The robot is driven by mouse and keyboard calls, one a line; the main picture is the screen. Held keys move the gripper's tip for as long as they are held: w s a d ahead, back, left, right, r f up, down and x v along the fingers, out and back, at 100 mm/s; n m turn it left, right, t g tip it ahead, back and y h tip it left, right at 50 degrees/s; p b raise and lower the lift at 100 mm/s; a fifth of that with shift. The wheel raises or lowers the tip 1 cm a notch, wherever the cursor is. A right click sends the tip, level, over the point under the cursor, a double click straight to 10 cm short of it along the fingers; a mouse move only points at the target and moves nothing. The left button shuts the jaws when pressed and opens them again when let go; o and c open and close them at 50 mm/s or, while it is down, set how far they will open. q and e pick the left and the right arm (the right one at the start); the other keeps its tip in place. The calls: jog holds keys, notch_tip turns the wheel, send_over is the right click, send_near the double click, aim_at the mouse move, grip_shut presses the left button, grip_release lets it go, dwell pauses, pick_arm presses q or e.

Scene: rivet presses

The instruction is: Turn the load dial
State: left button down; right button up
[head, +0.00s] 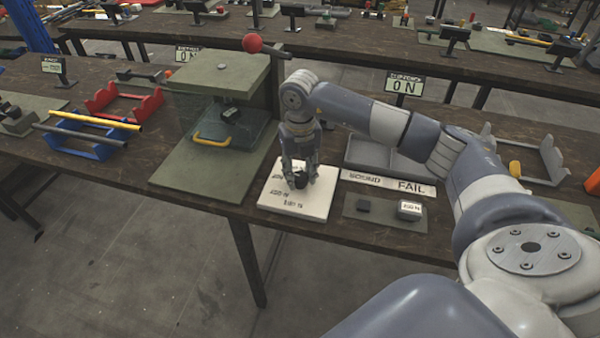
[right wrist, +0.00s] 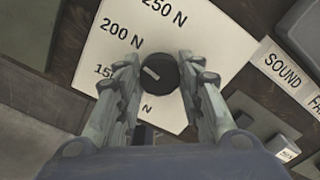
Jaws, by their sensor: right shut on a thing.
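The load dial is a black round knob (right wrist: 158,73) with a pale pointer mark, on a white plate (head: 312,209) with printed force labels. In the right wrist view the plate (right wrist: 205,30) shows "250 N", "200 N" and a partly covered "15…" label. The mark on the knob lies slanted on its upper left part. My right gripper (head: 299,181) reaches down over the plate. Its fingers in the right wrist view (right wrist: 160,85) stand on both sides of the knob and are shut on it. My left gripper is in neither view.
A green press (head: 212,140) with a red ball handle (head: 252,43) stands left of the plate. A "SOUND FAIL" strip (head: 388,184), a grey tray (head: 375,153) and a small "200 N" block (head: 410,209) lie to the right. Red (head: 124,100) and blue (head: 84,146) racks stand at left.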

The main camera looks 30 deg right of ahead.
aim_at(300, 175)
dwell(0.4)
jog(key=o, duration=1.1)
jog(key=shift+r, duration=0.1)
notch_tip(300, 175, up, 12)
jog(key=shift+f, duration=0.1)
